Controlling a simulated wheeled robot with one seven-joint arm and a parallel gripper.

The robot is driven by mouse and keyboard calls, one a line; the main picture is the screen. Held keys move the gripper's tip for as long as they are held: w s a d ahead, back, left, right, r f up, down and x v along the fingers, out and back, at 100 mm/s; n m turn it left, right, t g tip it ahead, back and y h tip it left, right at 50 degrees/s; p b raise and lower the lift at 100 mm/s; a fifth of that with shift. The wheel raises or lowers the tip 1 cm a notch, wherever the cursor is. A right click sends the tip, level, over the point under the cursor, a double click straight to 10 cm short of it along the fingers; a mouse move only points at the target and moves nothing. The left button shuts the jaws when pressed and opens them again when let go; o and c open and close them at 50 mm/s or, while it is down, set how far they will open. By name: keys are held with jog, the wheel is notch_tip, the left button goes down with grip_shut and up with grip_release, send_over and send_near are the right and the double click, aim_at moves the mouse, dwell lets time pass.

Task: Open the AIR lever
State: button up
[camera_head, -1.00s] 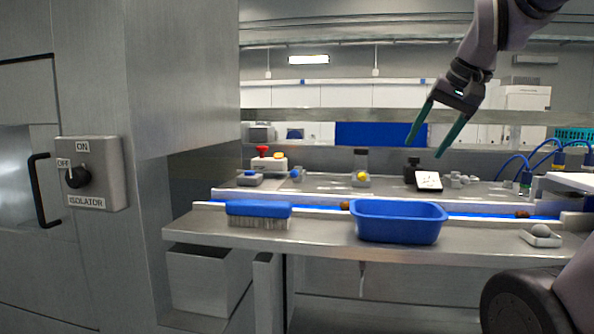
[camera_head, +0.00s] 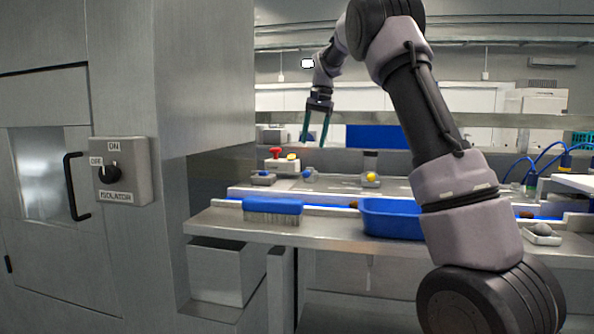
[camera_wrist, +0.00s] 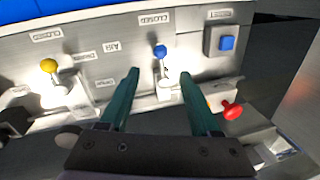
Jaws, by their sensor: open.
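The lever with a blue ball knob (camera_wrist: 160,51) stands on the grey panel in the wrist view, below a CLOSED label (camera_wrist: 155,18). The AIR label (camera_wrist: 112,47) is just left of it. Its knob is small in the head view (camera_head: 308,171). My gripper (camera_wrist: 158,73) is open and empty, with its two green fingers reaching toward the panel on either side of the blue lever's line. I cannot tell how far the fingertips are from the lever. In the head view my gripper (camera_head: 313,142) hangs fingers down above the blue knob.
A lever with a yellow knob (camera_wrist: 49,66) is to the left. A blue brush (camera_head: 272,206) and blue tub (camera_head: 390,218) lie in front of the panel. The isolator switch (camera_head: 122,171) is far left.

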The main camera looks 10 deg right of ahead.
aim_at(308, 176)
jog(key=f, duration=0.3)
jog(key=a+f, duration=0.1)
jog(key=f, duration=0.3)
jog(key=w+f, duration=0.1)
jog(key=f, duration=0.2)
jog(key=shift+a+f, duration=0.25)
jog(key=shift+a, duration=0.15)
grip_shut()
jog(key=shift+w, duration=0.1)
dwell(0.9)
